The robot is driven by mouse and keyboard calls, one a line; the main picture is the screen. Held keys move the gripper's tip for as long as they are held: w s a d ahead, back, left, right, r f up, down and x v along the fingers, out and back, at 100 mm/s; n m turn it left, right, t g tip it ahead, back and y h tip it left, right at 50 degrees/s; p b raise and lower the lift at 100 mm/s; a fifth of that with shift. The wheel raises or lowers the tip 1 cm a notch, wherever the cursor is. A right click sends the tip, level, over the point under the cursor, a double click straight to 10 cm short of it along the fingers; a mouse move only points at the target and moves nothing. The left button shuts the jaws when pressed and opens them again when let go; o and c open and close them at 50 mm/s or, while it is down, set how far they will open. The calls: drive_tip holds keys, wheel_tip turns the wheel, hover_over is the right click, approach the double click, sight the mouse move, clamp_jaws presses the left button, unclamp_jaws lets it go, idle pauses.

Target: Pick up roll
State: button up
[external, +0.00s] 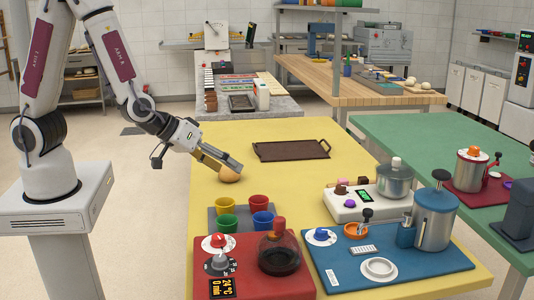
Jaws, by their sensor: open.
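The roll (229,177) is a small, round, light-brown piece on the yellow table, left of the dark tray. My gripper (230,169) reaches down to it from the upper left, its fingers over and around the top of the roll. The fingers are open. The far side of the roll is hidden by the fingers, and I cannot tell whether they touch it.
A brown tray (291,150) lies empty behind and right. In front stand coloured cups (226,204) on a grey mat, a red station (243,272) with a glass pot, and a blue station (388,264). The yellow table (290,185) is bare between the roll and the white scale unit (348,206).

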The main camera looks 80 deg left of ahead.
sight(224, 172)
drive_tip(key=a+f+y, duration=0.1)
drive_tip(key=f, duration=0.1)
drive_tip(key=a+f+n+y, duration=0.1)
drive_tip(key=a+f, duration=0.1)
drive_tip(key=shift+s+a+f+y, duration=0.15)
drive_tip(key=shift+a+y, duration=0.05)
drive_tip(key=shift+y, duration=0.1)
drive_tip(key=a+f+y, duration=0.1)
drive_tip(key=s+a+y, duration=0.1)
drive_tip(key=a, duration=0.1)
drive_tip(key=s+a+f+y, duration=0.1)
drive_tip(key=shift+s+a+f, duration=0.1)
drive_tip(key=shift+a+f, duration=0.1)
drive_tip(key=shift+f, duration=0.1)
drive_tip(key=shift+s+a+y, duration=0.65)
drive_tip(key=shift+a+y, duration=0.2)
drive_tip(key=shift+y, duration=0.05)
drive_tip(key=shift+w+a+f, duration=0.1)
drive_tip(key=shift+x, duration=1.15)
drive_tip(key=shift+w+a, duration=0.1)
drive_tip(key=shift+w+a+f, duration=0.15)
drive_tip(key=shift+w+a, duration=0.8)
drive_tip(key=shift+a, duration=0.25)
drive_tip(key=shift+x, duration=1)
